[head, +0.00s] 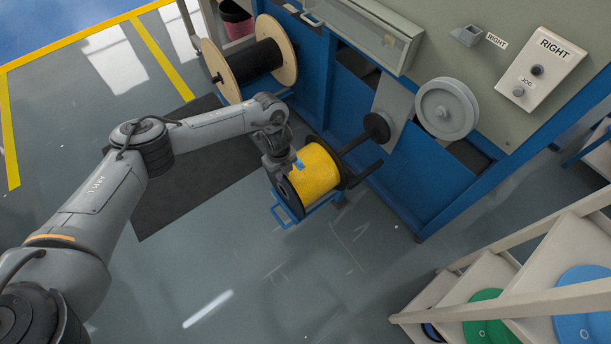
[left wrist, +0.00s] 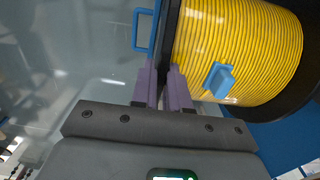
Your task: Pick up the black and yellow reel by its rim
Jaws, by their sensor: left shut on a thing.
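The black and yellow reel (head: 317,172) is at the blue machine's lower front, its black rims at either end of the yellow winding. It fills the upper right of the left wrist view (left wrist: 240,40), where a small blue clip (left wrist: 218,80) sits on the winding. My left gripper (head: 282,165) is at the reel's near-left rim. In the left wrist view its two purple fingers (left wrist: 163,84) are closed on the black rim, one on each side. Part of the rim is hidden between the fingers. My right gripper is in neither view.
A blue bracket with a handle (head: 284,212) is beneath the reel, and a black shaft with a disc (head: 376,127) is just right of it. A wooden-flanged black spool (head: 250,62) stands behind. A shelf rack with coloured reels (head: 490,305) is at lower right. The floor in front is clear.

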